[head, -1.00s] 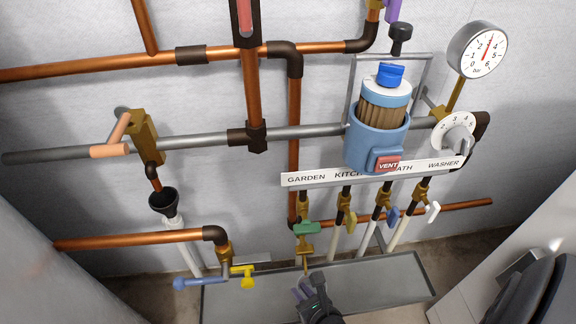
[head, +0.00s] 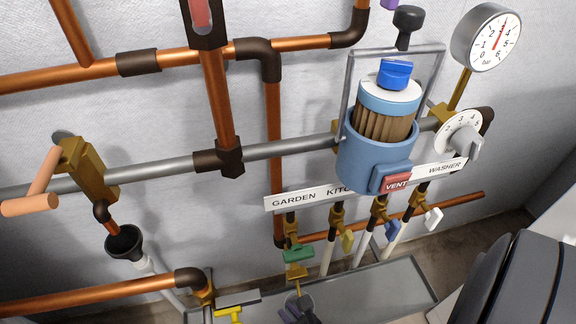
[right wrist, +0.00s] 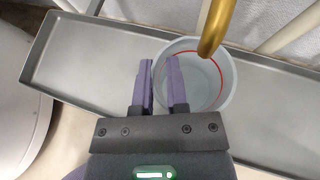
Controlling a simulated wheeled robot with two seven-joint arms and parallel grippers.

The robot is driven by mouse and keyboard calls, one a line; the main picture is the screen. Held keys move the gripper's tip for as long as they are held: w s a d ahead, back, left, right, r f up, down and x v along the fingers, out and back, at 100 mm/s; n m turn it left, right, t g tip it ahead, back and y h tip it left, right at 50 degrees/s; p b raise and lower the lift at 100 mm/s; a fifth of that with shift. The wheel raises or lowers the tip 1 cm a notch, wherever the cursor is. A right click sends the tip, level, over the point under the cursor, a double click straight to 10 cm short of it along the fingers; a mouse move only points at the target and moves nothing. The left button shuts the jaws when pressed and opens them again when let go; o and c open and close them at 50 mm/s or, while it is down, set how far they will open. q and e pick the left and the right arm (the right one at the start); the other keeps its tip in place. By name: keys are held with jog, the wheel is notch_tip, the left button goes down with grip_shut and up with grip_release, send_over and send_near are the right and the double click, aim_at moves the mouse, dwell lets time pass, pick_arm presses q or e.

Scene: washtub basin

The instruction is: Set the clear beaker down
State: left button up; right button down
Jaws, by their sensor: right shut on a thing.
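The clear beaker (right wrist: 215,88) has a red line around it and shows in the right wrist view. My right gripper (right wrist: 163,65) is shut on its near left wall, one finger outside and one inside. The beaker is over the long grey trough (right wrist: 85,58), under the end of a brass spout (right wrist: 215,28). I cannot tell whether its base touches the trough floor. In the head view my right gripper (head: 297,308) is at the bottom edge, below the green-handled tap (head: 298,254), and the beaker is mostly hidden. My left gripper is not in view.
The trough (head: 385,288) has free room to the right. Several taps hang above it, with a yellow handle (head: 228,312) close on the left. A blue filter housing (head: 378,155), a pressure gauge (head: 487,37) and copper pipes are on the wall.

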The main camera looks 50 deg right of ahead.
jog(key=c, duration=0.6)
grip_release()
jog(key=shift+c, duration=0.2)
jog(key=shift+r, duration=0.15)
